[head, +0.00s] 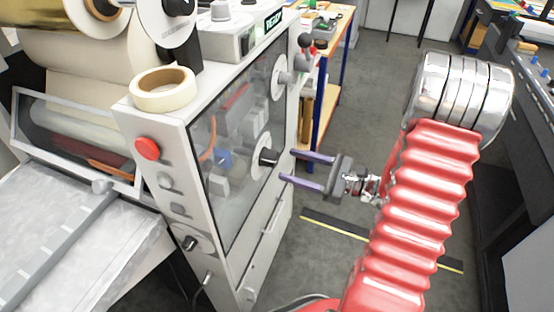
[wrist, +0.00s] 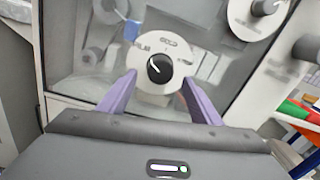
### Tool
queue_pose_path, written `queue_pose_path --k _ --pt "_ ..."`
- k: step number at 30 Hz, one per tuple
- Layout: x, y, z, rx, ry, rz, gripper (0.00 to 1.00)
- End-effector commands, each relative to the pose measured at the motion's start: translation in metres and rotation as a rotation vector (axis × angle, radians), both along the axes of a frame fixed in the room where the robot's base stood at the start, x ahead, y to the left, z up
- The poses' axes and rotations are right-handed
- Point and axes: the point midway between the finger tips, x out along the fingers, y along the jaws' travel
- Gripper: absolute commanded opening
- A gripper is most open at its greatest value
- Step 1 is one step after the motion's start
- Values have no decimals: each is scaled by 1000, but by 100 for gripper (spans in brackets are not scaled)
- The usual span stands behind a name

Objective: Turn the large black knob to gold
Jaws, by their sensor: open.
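The large black knob (head: 268,157) sits on a round pale dial on the machine's clear side panel. In the wrist view the black knob (wrist: 160,68) has a white pointer line toward the upper left. Small lettering rings the dial (wrist: 143,60); the top word looks like GOLD, but it is blurred. My gripper (head: 289,166) is open, its two purple fingers pointing at the dial, just right of the knob in the head view. In the wrist view my gripper (wrist: 158,84) has one finger to each side of the knob, with nothing between them gripped.
A second dial with a dark knob (wrist: 262,8) is at the wrist view's upper right. A red button (head: 147,148) and smaller knobs line the machine's front. A tape roll (head: 163,89) lies on top. Grey floor (head: 350,110) is open behind my arm.

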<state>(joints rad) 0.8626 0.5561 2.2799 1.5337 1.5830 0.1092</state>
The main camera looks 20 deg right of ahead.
Motion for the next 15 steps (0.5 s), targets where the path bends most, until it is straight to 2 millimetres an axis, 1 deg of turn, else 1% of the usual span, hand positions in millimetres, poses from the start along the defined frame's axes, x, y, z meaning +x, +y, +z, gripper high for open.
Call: queue_pose_path --k 1,9,15 --pt "4 6 0 -1 1 4 58" --pt "29 28 0 0 0 3 58" --pt "42 39 0 -1 1 1 58"
